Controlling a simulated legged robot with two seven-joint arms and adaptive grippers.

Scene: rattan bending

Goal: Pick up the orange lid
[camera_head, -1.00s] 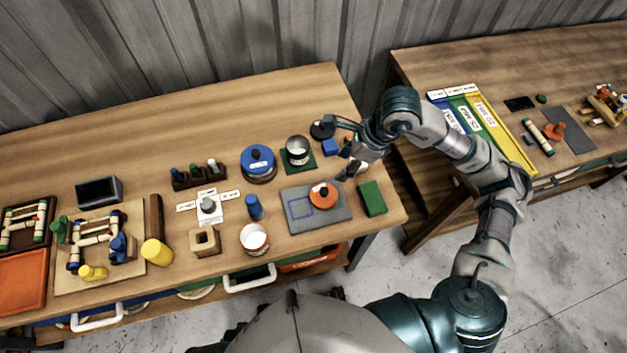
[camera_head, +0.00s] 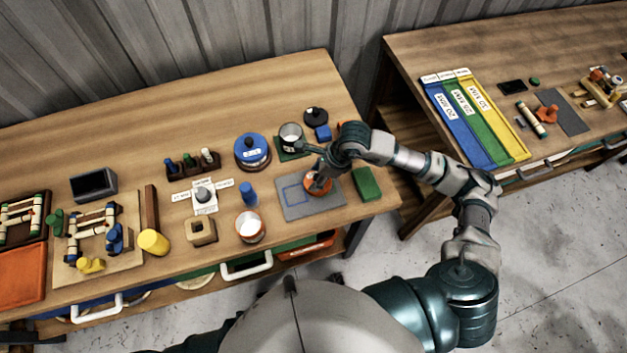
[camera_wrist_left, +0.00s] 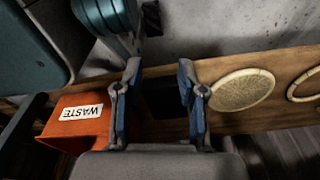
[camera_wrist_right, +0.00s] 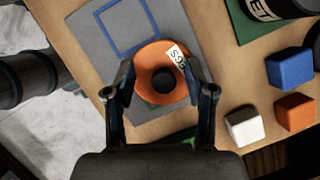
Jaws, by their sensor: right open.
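The orange lid (camera_wrist_right: 148,62) is round with a dark knob in its middle and a white label. It lies on the grey mat (camera_wrist_right: 88,17) beside a blue square outline. In the head view the lid (camera_head: 318,185) is partly covered by my right gripper (camera_head: 316,176). In the right wrist view my right gripper (camera_wrist_right: 163,88) is open, with its fingers on either side of the lid's near part; contact cannot be told. My left gripper (camera_wrist_left: 157,90) is open and empty in the left wrist view, low near a shelf with an orange waste bin (camera_wrist_left: 77,122).
A green block (camera_head: 366,184) lies right of the mat. Blue (camera_wrist_right: 291,68), orange (camera_wrist_right: 295,112) and white (camera_wrist_right: 244,125) blocks lie close to the right gripper. A white can (camera_head: 249,227) and a blue cylinder (camera_head: 248,194) stand left of the mat.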

